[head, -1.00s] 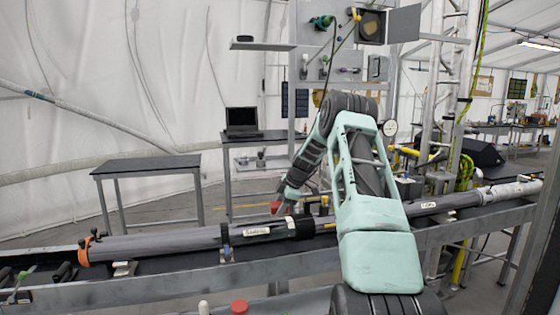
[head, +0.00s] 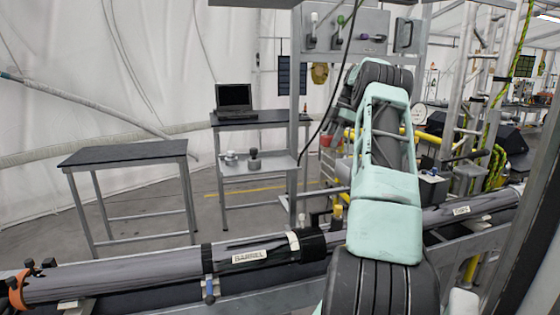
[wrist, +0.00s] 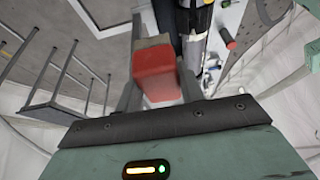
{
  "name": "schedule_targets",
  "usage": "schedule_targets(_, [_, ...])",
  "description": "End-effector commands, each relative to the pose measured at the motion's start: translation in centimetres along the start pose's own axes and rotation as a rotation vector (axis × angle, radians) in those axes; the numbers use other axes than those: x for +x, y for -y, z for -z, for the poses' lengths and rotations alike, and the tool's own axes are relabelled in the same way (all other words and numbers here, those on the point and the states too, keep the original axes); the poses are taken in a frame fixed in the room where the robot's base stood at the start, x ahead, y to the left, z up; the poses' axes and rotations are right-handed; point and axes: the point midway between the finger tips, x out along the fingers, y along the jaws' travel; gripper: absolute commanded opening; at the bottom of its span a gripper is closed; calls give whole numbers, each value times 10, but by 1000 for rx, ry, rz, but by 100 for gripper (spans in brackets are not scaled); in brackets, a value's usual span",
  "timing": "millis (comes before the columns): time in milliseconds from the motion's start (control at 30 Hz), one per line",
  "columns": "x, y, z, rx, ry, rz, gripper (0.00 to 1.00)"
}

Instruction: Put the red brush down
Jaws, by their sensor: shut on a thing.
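In the wrist view the red brush (wrist: 156,72) shows as a red block between the two fingers of my gripper (wrist: 158,80). In the head view my arm hides most of the gripper. A small red patch (head: 326,141) shows just below the forearm, probably the brush, held up in the air beyond the long tube. It looks clear of any surface.
A long grey tube (head: 120,278) marked "BARREL" lies on a rail across the front. An empty dark-topped table (head: 125,152) stands at the left. A laptop (head: 234,100) sits on a second table (head: 245,119) with a lower shelf. A metal post (head: 295,120) stands close left of my arm.

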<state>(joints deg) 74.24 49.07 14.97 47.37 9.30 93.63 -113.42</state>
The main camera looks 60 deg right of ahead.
Motion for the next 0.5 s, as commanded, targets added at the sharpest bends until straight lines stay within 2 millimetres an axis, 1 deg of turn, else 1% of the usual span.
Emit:
schedule_targets(267, [1, 0, 2, -1, -1, 0, 20])
schedule_targets(367, [4, 0, 13, -2, -1, 2, 20])
schedule_targets(500, [14, 0, 44, -5, -1, 3, 20])
